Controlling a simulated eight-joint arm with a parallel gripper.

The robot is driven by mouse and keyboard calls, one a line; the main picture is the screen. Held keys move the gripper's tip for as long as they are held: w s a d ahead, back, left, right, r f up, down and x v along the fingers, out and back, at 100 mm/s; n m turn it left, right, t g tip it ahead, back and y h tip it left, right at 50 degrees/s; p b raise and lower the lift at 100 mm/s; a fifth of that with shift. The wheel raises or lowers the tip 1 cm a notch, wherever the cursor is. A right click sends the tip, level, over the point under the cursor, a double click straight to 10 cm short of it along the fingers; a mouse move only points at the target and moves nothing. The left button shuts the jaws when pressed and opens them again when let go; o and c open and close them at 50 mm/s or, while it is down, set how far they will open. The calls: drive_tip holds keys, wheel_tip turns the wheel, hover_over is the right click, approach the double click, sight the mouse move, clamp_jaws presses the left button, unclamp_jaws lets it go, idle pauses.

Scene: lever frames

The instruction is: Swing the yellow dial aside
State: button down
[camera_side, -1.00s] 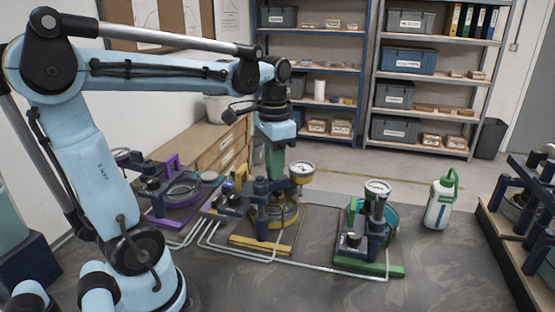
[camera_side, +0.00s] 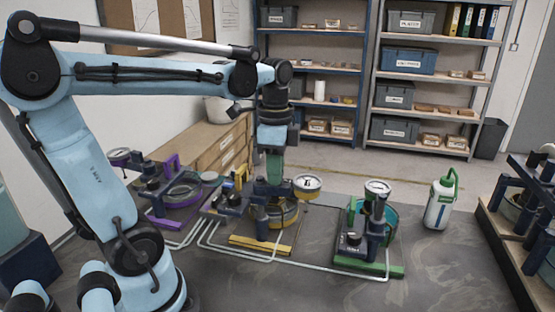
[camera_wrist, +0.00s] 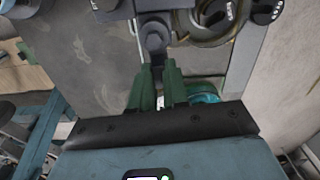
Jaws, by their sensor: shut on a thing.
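The yellow dial (camera_side: 307,185), a gauge with a white face and yellow rim, sits at the right end of a dark arm on the middle yellow-based frame (camera_side: 262,246). My gripper (camera_side: 274,178) points down over this frame, left of the dial and not touching its face. In the wrist view its green fingers (camera_wrist: 157,88) are shut on a dark rounded handle (camera_wrist: 155,38). The fingers partly hide the handle, and its join to the dial's arm is not clear. A brass-coloured ring (camera_wrist: 212,25) shows beyond it.
A purple frame (camera_side: 176,200) stands to the left and a green frame (camera_side: 368,250) with its own dial (camera_side: 378,187) to the right. Pale pipes run along the bench. A white-green bottle (camera_side: 440,203) stands farther right. The bench front is clear.

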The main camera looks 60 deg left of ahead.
drive_tip(key=shift+d, duration=0.1)
idle(0.3)
drive_tip(key=c, duration=1.1)
unclamp_jaws()
wheel_tip(320, 180, up, 12)
drive_tip(key=shift+r, duration=0.1)
wheel_tip(320, 180, down, 12)
drive_tip(key=shift+f, duration=0.15)
idle(0.7)
